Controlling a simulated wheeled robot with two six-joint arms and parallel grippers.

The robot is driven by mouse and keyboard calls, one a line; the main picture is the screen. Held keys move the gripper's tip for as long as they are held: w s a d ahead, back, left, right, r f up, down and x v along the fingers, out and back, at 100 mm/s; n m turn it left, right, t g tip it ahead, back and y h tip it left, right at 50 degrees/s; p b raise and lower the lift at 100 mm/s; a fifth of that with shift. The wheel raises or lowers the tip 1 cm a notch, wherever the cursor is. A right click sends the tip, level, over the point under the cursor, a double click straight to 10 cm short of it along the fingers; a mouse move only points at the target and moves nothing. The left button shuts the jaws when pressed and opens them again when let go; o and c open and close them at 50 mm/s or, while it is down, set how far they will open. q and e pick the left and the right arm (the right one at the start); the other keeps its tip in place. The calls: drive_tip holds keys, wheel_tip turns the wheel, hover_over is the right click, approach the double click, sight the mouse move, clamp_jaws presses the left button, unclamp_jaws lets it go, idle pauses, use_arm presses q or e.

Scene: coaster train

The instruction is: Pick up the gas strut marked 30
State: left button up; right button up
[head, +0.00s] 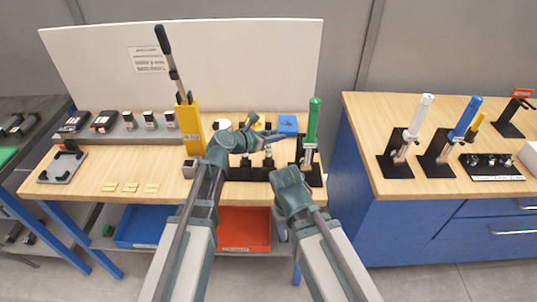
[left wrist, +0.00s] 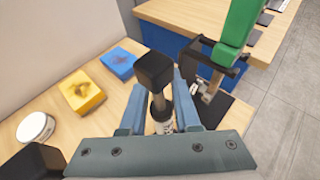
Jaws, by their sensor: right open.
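In the left wrist view a gas strut (left wrist: 157,98) with a black block-shaped end, grey rod and white label stands between the two blue fingers of my left gripper (left wrist: 160,105). The label is too small and partly hidden to read, and whether the fingers press on the strut is unclear. In the head view my left gripper (head: 252,130) is over the row of black stands (head: 240,173) on the middle bench. My right gripper (head: 288,180) is open, lower and in front of that row, its fingertips mostly hidden by the wrist.
A green-handled device (head: 313,122) stands right of my left gripper. A yellow block (left wrist: 82,92), a blue block (left wrist: 119,62) and a white round tub (left wrist: 35,128) are near it. A tall yellow lever tool (head: 190,125) stands left. The right bench (head: 400,105) holds white- and blue-handled devices.

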use_arm(q)
clamp_jaws()
drive_tip(key=shift+s, duration=0.1)
drive_tip(key=shift+s, duration=0.1)
idle(0.9)
